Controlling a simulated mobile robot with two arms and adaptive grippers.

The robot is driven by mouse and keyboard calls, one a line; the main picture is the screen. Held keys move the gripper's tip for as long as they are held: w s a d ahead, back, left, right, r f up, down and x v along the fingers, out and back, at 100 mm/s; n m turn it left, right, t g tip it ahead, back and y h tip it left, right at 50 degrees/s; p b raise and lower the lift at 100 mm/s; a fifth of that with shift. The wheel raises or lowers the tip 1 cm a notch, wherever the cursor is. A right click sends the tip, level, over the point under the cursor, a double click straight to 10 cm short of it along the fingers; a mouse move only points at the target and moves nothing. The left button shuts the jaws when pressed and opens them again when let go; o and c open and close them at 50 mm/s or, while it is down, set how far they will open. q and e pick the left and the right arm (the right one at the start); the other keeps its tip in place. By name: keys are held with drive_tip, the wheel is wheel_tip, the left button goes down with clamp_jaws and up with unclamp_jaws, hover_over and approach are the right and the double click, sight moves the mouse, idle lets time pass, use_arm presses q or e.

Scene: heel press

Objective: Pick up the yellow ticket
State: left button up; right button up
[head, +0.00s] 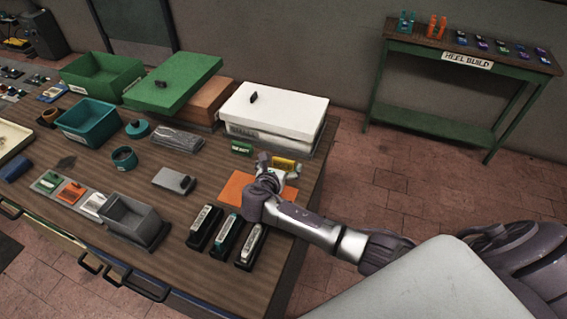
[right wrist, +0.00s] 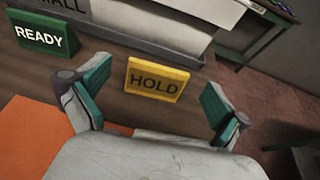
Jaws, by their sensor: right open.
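The yellow ticket (right wrist: 157,81), marked HOLD, stands on the wooden table in front of the white box. It also shows in the head view (head: 284,163), just beyond my right gripper (head: 277,166). In the right wrist view my right gripper (right wrist: 157,95) is open, with one teal-padded finger on each side of the ticket. The ticket is between the fingers in the picture, and gaps show on both sides. I cannot tell how far it is ahead of the fingertips. My left gripper is not in view.
A green READY sign (right wrist: 46,39) stands left of the ticket; it also shows in the head view (head: 242,149). A white box (head: 273,108) is behind. An orange mat (head: 235,187) lies under my right arm. Several dark stands (head: 251,246) are near the table's front.

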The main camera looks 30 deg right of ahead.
drive_tip(key=shift+x, duration=1.5)
drive_tip(key=c, duration=0.8)
